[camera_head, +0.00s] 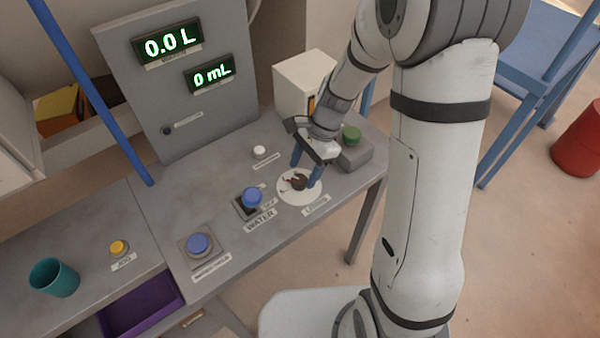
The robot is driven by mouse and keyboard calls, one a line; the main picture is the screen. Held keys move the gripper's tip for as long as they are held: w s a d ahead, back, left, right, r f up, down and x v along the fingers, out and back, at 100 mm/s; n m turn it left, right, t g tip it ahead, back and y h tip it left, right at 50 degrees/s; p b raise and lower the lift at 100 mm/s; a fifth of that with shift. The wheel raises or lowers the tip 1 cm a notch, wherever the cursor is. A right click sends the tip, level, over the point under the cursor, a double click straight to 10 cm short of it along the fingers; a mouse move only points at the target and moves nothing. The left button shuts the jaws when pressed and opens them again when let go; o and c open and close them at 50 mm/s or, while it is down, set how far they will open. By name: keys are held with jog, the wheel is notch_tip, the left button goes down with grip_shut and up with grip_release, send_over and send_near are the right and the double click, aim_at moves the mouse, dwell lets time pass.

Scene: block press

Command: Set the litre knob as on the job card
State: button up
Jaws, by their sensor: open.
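The litre knob (298,184) is a dark knob on a round white dial plate (287,199) on the grey bench, with a small label in front of it. The gripper partly covers the dial, and the knob's setting is not readable. I cannot make out a job card.
A green button (351,135) on a grey box stands close right of my gripper. The lower display (209,74) reads 0 mL. A teal cup (54,278) stands far left.

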aim_at(299, 182)
jog(key=shift+x, duration=1.2)
jog(key=shift+s, duration=0.1)
jog(key=c, duration=1)
jog(key=shift+n, duration=0.4)
jog(key=n, duration=0.2)
jog(key=n+g+h, duration=0.1)
jog(key=n, duration=0.1)
jog(key=shift+a+n+g, duration=0.15)
jog(key=shift+n+g, duration=0.15)
jog(key=shift+n+g+h, duration=0.4)
jog(key=shift+n+h, duration=0.6)
jog(key=shift+n, duration=1.2)
